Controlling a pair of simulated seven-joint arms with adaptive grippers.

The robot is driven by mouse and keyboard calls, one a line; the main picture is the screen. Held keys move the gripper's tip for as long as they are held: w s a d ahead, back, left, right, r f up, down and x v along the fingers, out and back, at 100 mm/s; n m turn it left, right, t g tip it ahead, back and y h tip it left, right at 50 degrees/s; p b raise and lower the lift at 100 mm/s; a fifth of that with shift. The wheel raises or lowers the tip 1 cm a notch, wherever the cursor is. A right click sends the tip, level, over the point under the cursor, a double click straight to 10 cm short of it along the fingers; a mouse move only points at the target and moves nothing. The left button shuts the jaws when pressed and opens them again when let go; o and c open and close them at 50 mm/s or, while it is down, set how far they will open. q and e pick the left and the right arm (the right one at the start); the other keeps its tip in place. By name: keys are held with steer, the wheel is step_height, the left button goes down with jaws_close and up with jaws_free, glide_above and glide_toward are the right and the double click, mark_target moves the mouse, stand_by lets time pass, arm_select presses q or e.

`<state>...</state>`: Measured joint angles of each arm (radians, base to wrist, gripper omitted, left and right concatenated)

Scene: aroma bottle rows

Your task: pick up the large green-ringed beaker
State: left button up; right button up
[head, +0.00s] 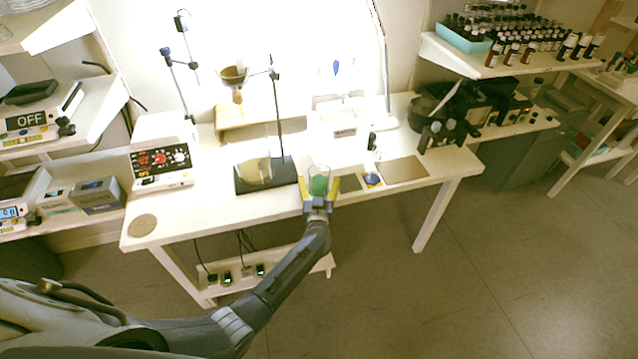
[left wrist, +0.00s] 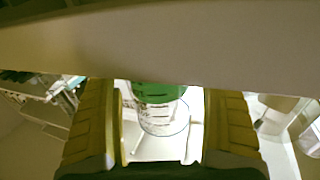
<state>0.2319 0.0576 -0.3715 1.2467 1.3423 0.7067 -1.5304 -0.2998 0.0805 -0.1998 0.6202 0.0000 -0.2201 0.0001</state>
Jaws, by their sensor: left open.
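The large green-ringed beaker (head: 319,183) stands near the front edge of the white table, clear glass with a green band. In the left wrist view the beaker (left wrist: 160,95) shows its green part at the top and clear glass with dark marks below. My left gripper (head: 319,190) is open, with a yellow-padded finger on each side of the beaker. In the left wrist view the left gripper (left wrist: 163,130) shows gaps between both fingers and the glass. A pale bar hides the upper part of that view. My right gripper is not in view.
A dark stand base (head: 265,177) with a round flask (head: 257,170) is just left of the beaker. A brown mat (head: 403,169) and a small blue item (head: 372,180) lie to its right. A white instrument (head: 160,158) stands at the table's left.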

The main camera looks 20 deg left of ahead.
arm_select(q)
steer(key=shift+w+a, duration=0.1)
steer(key=shift+w, duration=0.1)
steer(key=c, duration=1.5)
